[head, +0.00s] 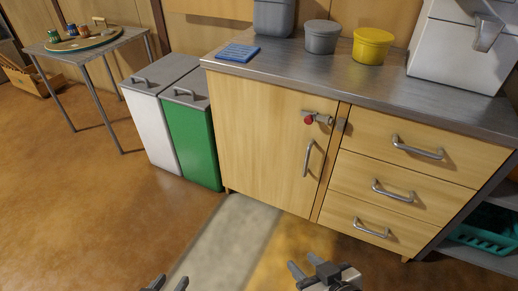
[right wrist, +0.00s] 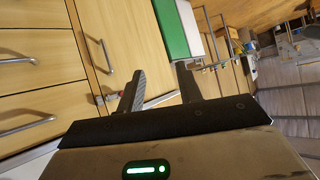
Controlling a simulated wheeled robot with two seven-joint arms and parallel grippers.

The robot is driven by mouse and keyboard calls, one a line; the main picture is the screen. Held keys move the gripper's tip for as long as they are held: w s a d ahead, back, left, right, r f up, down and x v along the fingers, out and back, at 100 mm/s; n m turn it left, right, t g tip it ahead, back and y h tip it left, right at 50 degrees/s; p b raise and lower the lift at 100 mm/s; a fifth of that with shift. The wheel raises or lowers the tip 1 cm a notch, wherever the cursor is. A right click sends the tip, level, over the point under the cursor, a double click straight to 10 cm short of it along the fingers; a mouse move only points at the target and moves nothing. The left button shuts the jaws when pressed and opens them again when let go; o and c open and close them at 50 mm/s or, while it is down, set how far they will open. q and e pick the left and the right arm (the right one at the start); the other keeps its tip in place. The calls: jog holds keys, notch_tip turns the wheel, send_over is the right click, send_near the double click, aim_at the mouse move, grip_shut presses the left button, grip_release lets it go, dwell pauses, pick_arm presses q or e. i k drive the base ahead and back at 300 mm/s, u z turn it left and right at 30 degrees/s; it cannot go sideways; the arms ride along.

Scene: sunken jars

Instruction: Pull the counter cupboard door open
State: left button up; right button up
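The wooden cupboard door (head: 262,140) is shut under the counter's left part. Its upright metal bar handle (head: 308,158) is near its right edge. A metal latch with a red knob (head: 309,120) sits above the handle, at the seam beside the drawers. My right gripper (head: 306,268) is low in front of the counter, apart from the door. In the right wrist view its fingers (right wrist: 161,82) are spread and empty, with the door (right wrist: 137,42) and handle (right wrist: 101,55) beyond. My left gripper (head: 168,285) shows only its fingertips at the bottom edge, spread with nothing visible between.
Three drawers (head: 384,188) are right of the door. A white bin (head: 150,125) and a green bin (head: 195,138) stand left of it. Canisters, a blue item (head: 238,52) and a machine (head: 462,52) are on the worktop. The floor before the door is clear, with a grey mat (head: 226,245).

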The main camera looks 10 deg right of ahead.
aim_at(268, 154)
jog(key=u, duration=0.2)
jog(key=i, duration=0.95)
jog(key=z, duration=0.25)
